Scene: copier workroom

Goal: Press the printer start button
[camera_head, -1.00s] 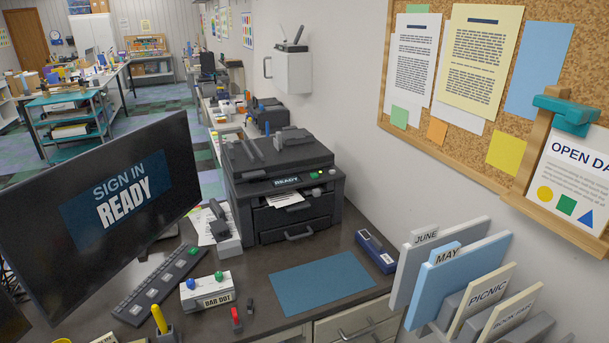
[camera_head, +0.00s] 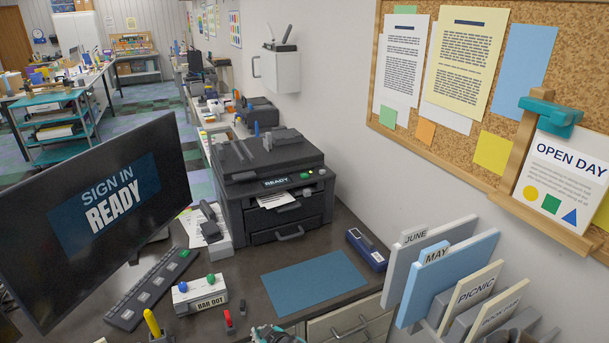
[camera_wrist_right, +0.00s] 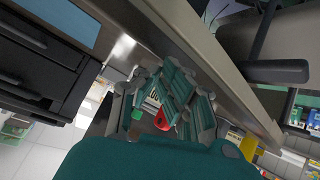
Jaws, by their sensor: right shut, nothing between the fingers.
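The black printer (camera_head: 270,208) stands on the dark desk against the wall. Its small screen (camera_head: 276,182) reads READY. A green button (camera_head: 304,176) sits on its front panel, right of the screen, with a pale round knob (camera_head: 321,172) beside it. Part of a dark printer-like body (camera_wrist_right: 45,60) shows at the left of the right wrist view. My right gripper (camera_head: 272,333) is just at the bottom edge of the head view, well short of the printer. Its teal and grey fingers (camera_wrist_right: 177,92) are shut and empty. My left gripper is not in view.
A monitor (camera_head: 110,205) stands at the left. A white box (camera_head: 200,294) with green and blue knobs and a red-topped item (camera_head: 228,320) are near the desk front. A blue mat (camera_head: 312,284) lies flat before the printer. Folders (camera_head: 455,275) stand at the right.

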